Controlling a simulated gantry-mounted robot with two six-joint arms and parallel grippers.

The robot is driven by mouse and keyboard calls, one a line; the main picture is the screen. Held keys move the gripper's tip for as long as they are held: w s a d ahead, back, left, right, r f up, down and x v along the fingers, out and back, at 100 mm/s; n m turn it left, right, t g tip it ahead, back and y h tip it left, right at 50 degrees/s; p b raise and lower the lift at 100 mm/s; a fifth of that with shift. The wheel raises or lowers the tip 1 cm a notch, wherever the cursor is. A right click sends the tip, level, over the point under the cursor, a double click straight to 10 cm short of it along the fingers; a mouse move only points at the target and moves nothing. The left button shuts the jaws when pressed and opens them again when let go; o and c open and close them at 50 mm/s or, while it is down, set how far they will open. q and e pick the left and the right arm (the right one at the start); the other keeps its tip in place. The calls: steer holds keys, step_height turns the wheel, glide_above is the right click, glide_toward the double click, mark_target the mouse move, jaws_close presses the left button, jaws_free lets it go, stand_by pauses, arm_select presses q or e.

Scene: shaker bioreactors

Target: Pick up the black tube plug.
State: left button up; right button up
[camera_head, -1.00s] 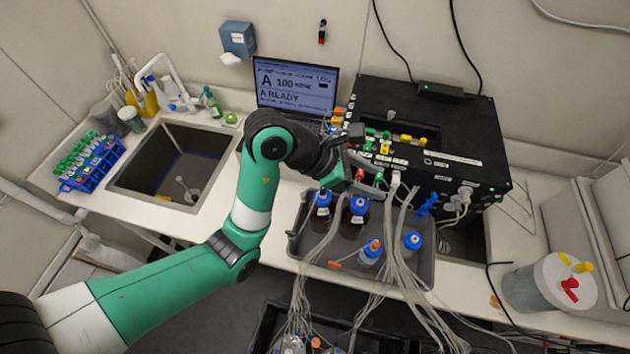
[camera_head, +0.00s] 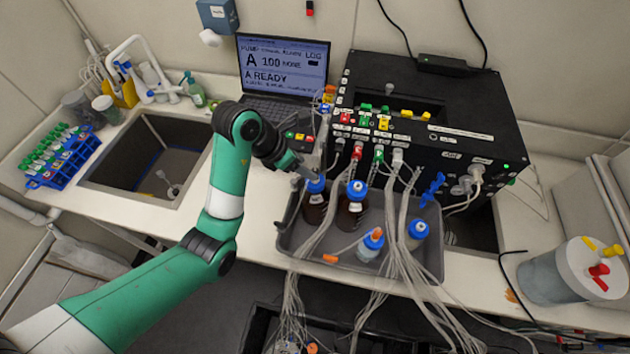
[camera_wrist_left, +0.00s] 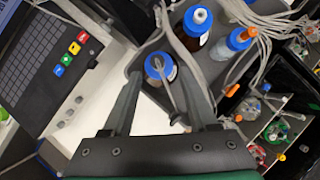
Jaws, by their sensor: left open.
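My left gripper (camera_head: 306,173) is at the left end of the grey tray (camera_head: 285,236), close to the cap of the leftmost blue-capped bottle (camera_head: 315,207). In the left wrist view, its two dark fingers (camera_wrist_left: 158,75) are spread wide. Between them shows a blue-capped bottle (camera_wrist_left: 160,67) with a thin tube at its cap, and nothing is clearly gripped. Part of the area by the gripper is covered by the gripper and grey tubes. My right gripper is not in view.
More blue-capped bottles (camera_head: 352,208) stand in the tray, with bundled grey tubes (camera_head: 400,240) draped over its front. A black pump box (camera_head: 440,105) with coloured plugs stands behind, a laptop (camera_head: 283,75) to its left. A sink (camera_head: 150,160) and a blue tube rack (camera_head: 60,160) are farther left.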

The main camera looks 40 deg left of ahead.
mark_target(314, 171)
arm_select(q)
steer(key=b+x, duration=0.4)
steer(key=shift+a, duration=0.2)
steer(key=shift+w+d+f, duration=0.1)
steer(key=shift+w+f, duration=0.3)
steer(key=shift+w, duration=0.05)
jaws_close()
